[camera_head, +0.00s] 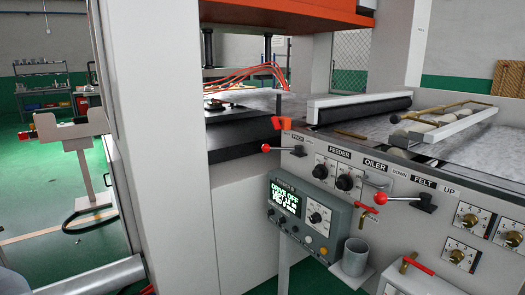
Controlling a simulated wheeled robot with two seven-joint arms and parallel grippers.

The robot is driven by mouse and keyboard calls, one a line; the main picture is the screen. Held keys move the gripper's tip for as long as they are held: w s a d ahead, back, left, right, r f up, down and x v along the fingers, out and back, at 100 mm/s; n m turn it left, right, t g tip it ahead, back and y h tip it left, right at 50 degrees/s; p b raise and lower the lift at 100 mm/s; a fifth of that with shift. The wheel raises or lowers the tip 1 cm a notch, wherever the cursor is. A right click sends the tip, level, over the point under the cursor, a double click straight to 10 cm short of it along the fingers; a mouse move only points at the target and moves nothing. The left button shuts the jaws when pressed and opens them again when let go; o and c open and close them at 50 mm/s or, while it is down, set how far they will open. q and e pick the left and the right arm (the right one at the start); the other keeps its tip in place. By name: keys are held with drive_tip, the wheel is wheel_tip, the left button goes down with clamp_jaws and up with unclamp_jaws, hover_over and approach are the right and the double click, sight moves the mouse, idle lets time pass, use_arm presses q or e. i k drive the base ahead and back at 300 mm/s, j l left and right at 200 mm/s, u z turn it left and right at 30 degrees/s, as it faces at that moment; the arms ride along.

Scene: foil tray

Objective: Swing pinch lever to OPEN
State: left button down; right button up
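The pinch lever (283,149) is on the machine's slanted front panel, under the small PINCH label (298,139). It has a red ball knob (266,148) at its left end and a dark pivot block (299,151) at its right end. The lever lies roughly level, with the knob pointing left. The small words beside the PINCH label are too small to read. Neither of my grippers can be made out in the head view, and nothing touches the lever.
A similar red-knobbed lever (381,198) sits lower right under the FELT label. FEEDER knobs (345,182), a control box (309,214) with a green display and a grey cup (355,257) are nearby. A white column (158,130) stands left of the panel.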

sight(298, 149)
drive_tip(key=i+j+z, duration=0.1)
drive_tip(key=i+j, duration=0.15)
drive_tip(key=i, duration=0.3)
drive_tip(key=i+j+z, duration=0.15)
drive_tip(key=i, duration=0.35)
drive_tip(key=j, duration=0.15)
